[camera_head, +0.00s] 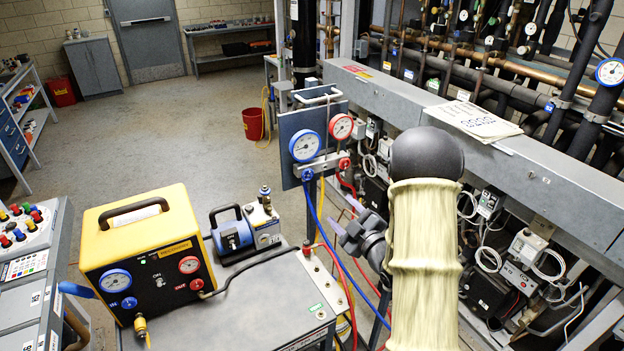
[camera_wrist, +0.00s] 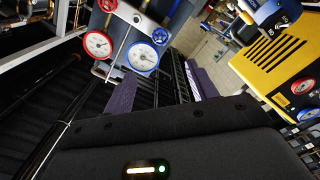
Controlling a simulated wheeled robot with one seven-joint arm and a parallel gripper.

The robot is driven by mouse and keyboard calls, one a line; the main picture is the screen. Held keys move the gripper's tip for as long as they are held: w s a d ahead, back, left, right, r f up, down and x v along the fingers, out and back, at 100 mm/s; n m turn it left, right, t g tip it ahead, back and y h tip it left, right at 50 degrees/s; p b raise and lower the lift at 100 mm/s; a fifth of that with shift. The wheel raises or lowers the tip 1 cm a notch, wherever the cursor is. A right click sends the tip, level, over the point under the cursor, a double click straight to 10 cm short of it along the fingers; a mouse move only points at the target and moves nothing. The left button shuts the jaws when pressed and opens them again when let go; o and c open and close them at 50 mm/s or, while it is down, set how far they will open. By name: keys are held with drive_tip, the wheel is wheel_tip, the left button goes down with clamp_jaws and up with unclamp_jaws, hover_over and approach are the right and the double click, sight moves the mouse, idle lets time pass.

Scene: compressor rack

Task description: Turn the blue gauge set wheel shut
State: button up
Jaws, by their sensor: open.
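The blue gauge set wheel (camera_head: 307,175) sits below the blue-rimmed gauge (camera_head: 305,146) on the front of the gauge set's grey panel (camera_head: 288,125). In the wrist view the set appears upside down, with the blue wheel (camera_wrist: 160,37) beside the blue gauge (camera_wrist: 142,57). The red wheel (camera_head: 345,163) and red gauge (camera_head: 341,127) are to the right in the head view. My gripper (camera_head: 345,214) is open and empty, below and right of the blue wheel. In the wrist view its purple fingers (camera_wrist: 160,90) are spread apart, and the blue wheel shows beyond them, not touching.
Blue and red hoses (camera_head: 329,232) hang from the set near my gripper. A yellow recovery machine (camera_head: 150,232) and blue pump (camera_head: 232,236) stand on a grey cart (camera_head: 258,308) at the left. The compressor rack's grey beam (camera_head: 545,160) runs along the right. The floor behind is mostly clear.

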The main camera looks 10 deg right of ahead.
sight(309, 176)
drive_tip(key=p+x, duration=0.6)
drive_tip(key=x, duration=1.1)
drive_tip(key=shift+w+a+p, duration=0.1)
drive_tip(key=shift+a+p, duration=0.05)
drive_tip(key=shift+p, duration=0.25)
drive_tip(key=c, duration=1)
